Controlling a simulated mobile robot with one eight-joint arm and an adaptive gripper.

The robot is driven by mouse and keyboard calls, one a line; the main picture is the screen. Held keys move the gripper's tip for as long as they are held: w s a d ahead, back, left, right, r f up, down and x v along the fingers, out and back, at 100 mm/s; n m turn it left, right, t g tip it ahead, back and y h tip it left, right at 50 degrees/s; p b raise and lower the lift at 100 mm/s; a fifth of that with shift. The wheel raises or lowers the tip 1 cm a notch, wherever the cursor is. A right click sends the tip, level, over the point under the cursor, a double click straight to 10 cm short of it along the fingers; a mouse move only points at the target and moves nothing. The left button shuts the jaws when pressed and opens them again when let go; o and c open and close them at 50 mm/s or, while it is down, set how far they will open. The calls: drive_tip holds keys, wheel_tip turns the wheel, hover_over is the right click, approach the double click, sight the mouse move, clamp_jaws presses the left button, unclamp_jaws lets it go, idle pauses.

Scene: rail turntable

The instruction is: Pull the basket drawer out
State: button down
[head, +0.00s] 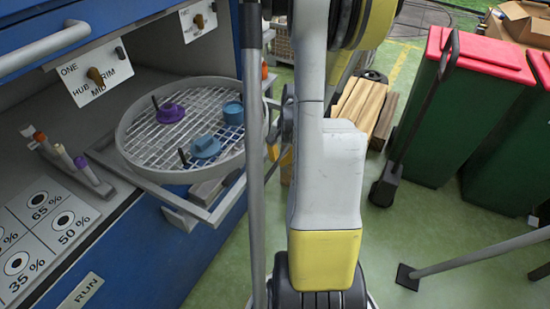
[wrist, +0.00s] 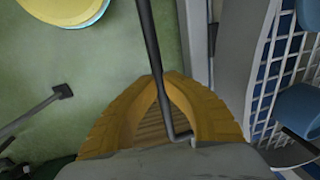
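The round grey wire basket (head: 185,177) sits on a drawer frame (head: 160,192) that stands out from the blue cabinet at left in the head view. Purple and blue parts rest in it. My gripper (wrist: 165,77) shows at the bottom middle of the wrist view, its yellow fingers converging at the tips. A thin grey handle bar (wrist: 149,30) runs between the fingertips and bends at its lower end; the gripper looks shut on it. The basket's wall (wrist: 238,65) is to the right of the fingers. In the head view my arm hides most of the gripper.
Wood blocks (head: 362,100) lie behind my arm. Green bins with red lids (head: 480,50) stand at right.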

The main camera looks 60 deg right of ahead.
drive_tip(key=c, duration=1.4)
unclamp_jaws()
drive_tip(key=r, duration=0.4)
drive_tip(key=s+r, duration=0.1)
drive_tip(key=r, duration=0.2)
drive_tip(key=s+r, duration=0.1)
drive_tip(key=r, duration=0.3)
drive_tip(key=shift+s+d+r, duration=0.1)
drive_tip(key=shift+s+r, duration=0.1)
drive_tip(key=shift+r, duration=0.15)
